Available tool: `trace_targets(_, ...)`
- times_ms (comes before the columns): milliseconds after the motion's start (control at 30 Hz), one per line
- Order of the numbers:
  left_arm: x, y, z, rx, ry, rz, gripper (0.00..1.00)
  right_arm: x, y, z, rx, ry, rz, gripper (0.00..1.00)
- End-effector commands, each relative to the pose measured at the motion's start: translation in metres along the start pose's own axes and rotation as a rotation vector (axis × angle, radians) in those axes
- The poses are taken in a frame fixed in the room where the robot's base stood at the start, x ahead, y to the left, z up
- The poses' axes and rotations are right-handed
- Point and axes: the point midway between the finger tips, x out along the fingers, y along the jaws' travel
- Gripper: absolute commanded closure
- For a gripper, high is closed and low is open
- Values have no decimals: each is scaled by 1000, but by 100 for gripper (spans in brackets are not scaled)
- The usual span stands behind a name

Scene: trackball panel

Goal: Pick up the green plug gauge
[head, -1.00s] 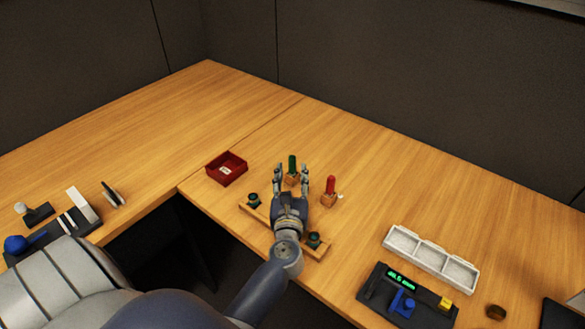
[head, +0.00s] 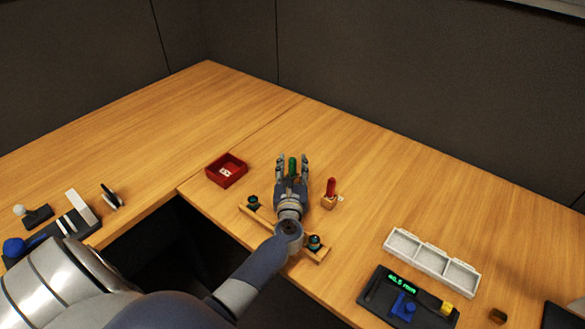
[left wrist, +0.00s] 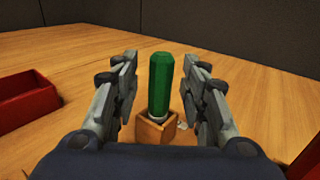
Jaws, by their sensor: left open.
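The green plug gauge (head: 292,166) stands upright in a small wooden block; in the left wrist view the green gauge (left wrist: 160,85) shows clearly with its wooden block (left wrist: 157,130) below. My left gripper (head: 293,163) is open, with one finger on each side of the gauge. In the left wrist view my left gripper (left wrist: 160,88) shows a gap between each finger and the green handle. In the head view the gripper hides the block. My right gripper is not in view.
A red gauge (head: 331,186) stands in its own block just right of my gripper. A red tray (head: 227,170) lies to the left. A wooden rail (head: 263,219) with two dark rings lies under my wrist. A white tray (head: 432,261) and a display device (head: 378,291) are at right.

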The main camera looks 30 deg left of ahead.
Motion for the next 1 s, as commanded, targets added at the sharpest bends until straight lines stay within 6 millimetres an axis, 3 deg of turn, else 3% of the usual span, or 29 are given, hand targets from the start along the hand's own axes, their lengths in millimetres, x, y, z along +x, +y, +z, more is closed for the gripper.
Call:
trace_targets(67,0,0,0,0,0,0,62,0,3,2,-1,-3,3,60)
trace_targets(233,0,0,0,0,0,0,100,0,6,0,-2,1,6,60)
trace_targets(667,0,0,3,-1,0,0,100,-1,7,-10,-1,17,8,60)
trace_targets(967,0,0,39,-7,-2,2,100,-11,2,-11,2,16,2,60)
trace_targets(1000,-7,1,36,-3,2,0,100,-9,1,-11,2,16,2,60)
